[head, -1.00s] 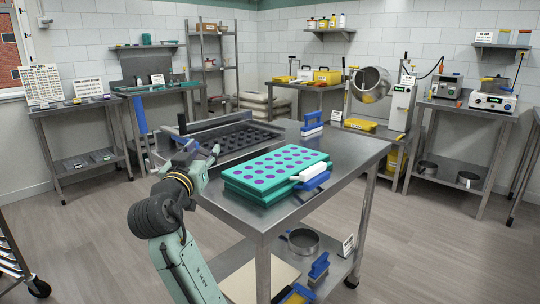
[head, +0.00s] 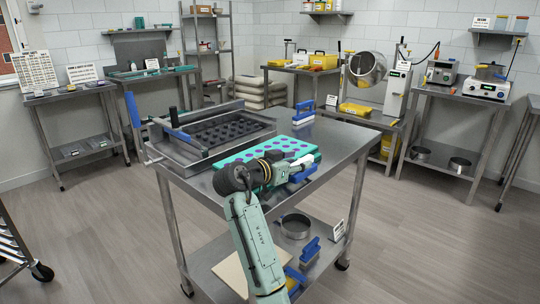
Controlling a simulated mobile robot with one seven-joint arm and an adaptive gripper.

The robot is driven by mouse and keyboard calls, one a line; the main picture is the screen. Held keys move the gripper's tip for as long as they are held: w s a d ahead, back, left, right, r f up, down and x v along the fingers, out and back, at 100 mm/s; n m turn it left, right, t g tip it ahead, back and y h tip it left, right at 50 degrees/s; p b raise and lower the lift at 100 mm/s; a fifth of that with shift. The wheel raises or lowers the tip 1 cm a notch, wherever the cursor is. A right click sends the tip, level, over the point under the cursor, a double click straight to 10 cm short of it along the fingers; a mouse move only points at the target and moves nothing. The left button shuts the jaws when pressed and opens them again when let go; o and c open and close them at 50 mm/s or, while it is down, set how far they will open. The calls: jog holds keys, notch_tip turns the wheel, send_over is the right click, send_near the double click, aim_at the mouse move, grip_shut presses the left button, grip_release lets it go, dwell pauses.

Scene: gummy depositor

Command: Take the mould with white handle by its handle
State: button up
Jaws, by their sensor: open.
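The teal mould (head: 247,155) with purple cavities lies on the steel table, partly hidden by my arm. Its white handle (head: 304,160) sticks out at its right end. A blue handle (head: 304,175) shows just below the white one, seemingly from a second mould under it. My gripper (head: 291,171) is open, at the right end of the mould and close to both handles. Its fingertips are small and partly hidden, so I cannot tell whether they touch or surround the white handle.
A steel depositor frame (head: 180,146) with a dark cavity plate stands on the table's left. A blue-handled scraper-like tool (head: 304,112) stands at the back. The table (head: 340,140) is bare to the right. A pan (head: 295,226) sits on the lower shelf.

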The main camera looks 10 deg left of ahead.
jog(key=shift+x, duration=1.2)
jog(key=shift+c, duration=0.4)
grip_shut()
jog(key=shift+r, duration=0.1)
